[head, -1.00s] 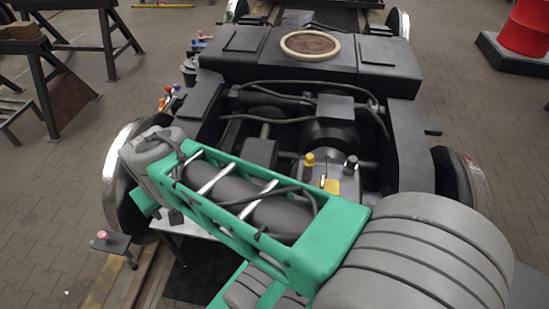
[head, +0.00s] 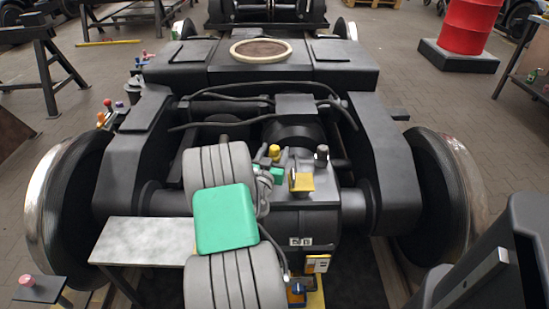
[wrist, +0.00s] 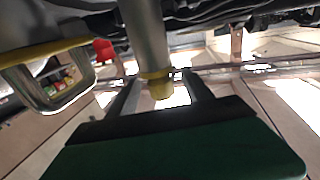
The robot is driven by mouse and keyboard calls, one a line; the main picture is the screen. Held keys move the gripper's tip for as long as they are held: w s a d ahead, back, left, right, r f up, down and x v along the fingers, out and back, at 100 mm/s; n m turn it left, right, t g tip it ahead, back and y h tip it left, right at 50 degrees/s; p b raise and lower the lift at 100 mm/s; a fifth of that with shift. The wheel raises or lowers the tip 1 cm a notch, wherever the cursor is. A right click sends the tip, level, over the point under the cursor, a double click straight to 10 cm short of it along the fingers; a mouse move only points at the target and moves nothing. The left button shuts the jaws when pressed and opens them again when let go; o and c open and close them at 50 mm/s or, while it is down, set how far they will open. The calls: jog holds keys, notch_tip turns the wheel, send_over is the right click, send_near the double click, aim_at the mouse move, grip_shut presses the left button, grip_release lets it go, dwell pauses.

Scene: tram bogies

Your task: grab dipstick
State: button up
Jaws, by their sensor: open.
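A yellow-capped upright part (head: 274,152) stands on the dark gearbox housing (head: 318,217) in the head view; I cannot tell for sure whether it is the dipstick. In the wrist view, a grey rod with a yellow end (wrist: 158,88) lies between my open fingers. My gripper (head: 283,160) is beside the yellow cap in the head view, partly hidden by my own arm. In the wrist view my gripper (wrist: 163,88) shows both fingers apart around the yellow end; contact cannot be told. A yellow-edged metal loop (wrist: 90,78) is at the left of the wrist view.
A black-capped part (head: 321,153) and a yellow plate (head: 301,182) are close by on the housing. Dark hoses (head: 225,122) cross behind it. Large wheels (head: 445,195) flank the frame. A red drum (head: 467,25) stands at the back right.

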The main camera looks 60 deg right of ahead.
jog(key=x, duration=0.3)
jog(key=shift+d, duration=0.2)
jog(key=shift+w, duration=0.1)
grip_shut()
dwell(0.3)
